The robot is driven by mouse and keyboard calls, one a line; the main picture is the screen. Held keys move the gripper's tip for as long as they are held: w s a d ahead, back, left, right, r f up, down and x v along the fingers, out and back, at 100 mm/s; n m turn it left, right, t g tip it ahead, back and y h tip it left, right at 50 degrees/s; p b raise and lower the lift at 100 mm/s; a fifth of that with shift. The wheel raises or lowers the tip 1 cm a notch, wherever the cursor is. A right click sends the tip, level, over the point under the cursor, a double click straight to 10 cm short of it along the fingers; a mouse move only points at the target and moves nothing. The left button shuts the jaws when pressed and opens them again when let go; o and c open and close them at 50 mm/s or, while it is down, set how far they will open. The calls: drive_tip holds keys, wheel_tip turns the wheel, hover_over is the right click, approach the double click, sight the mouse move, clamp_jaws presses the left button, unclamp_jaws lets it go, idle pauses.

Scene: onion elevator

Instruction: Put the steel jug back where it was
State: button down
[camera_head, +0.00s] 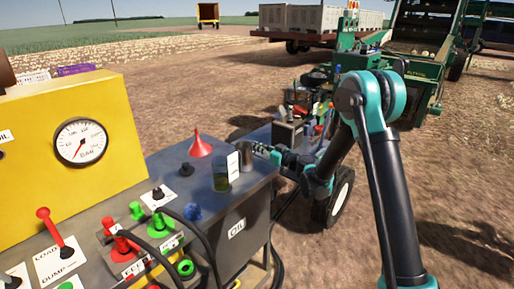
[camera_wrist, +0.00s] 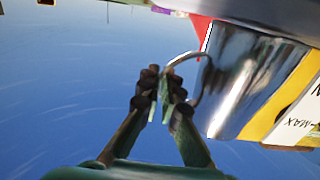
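The steel jug (camera_head: 245,153) stands upright at the back right corner of the grey console, partly hidden by a white card and a clear beaker. In the wrist view the shiny jug (camera_wrist: 232,75) fills the right side, with its thin curved handle pointing left. My gripper (camera_head: 264,150) reaches in from the right at the jug's handle side. In the wrist view my gripper (camera_wrist: 165,85) has its fingertips close together on the handle's loop. Whether the jug's base touches the console is hidden.
Levers, hoses and a yellow gauge panel (camera_head: 75,125) crowd the left. A cluttered cart (camera_head: 290,132) stands behind.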

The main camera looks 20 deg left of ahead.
drive_tip(key=shift+f, duration=0.15)
drive_tip(key=c, duration=2.1)
unclamp_jaws()
drive_tip(key=shift+f, duration=0.1)
drive_tip(key=shift+c, duration=0.2)
drive_tip(key=o, duration=0.4)
drive_tip(key=s+d+f+m+g+h, duration=0.1)
drive_tip(key=s+d+m+h, duration=0.3)
drive_tip(key=s+d, duration=0.6)
drive_tip(key=s+d+f+m+g+h, duration=0.1)
drive_tip(key=s+d+f+m+h, duration=0.3)
drive_tip(key=d, duration=1.8)
drive_tip(key=s+d+f+m+g+h, duration=0.1)
drive_tip(key=s+d+f+m+h, duration=0.2)
drive_tip(key=s+d+h, duration=0.5)
drive_tip(key=shift+s+d+m, duration=0.45)
drive_tip(key=shift+s+d, duration=1.85)
drive_tip(key=shift+s, duration=0.2)
drive_tip(key=shift+s+d+m, duration=0.45)
drive_tip(key=shift+s+d, duration=1.85)
drive_tip(key=shift+s, duration=0.2)
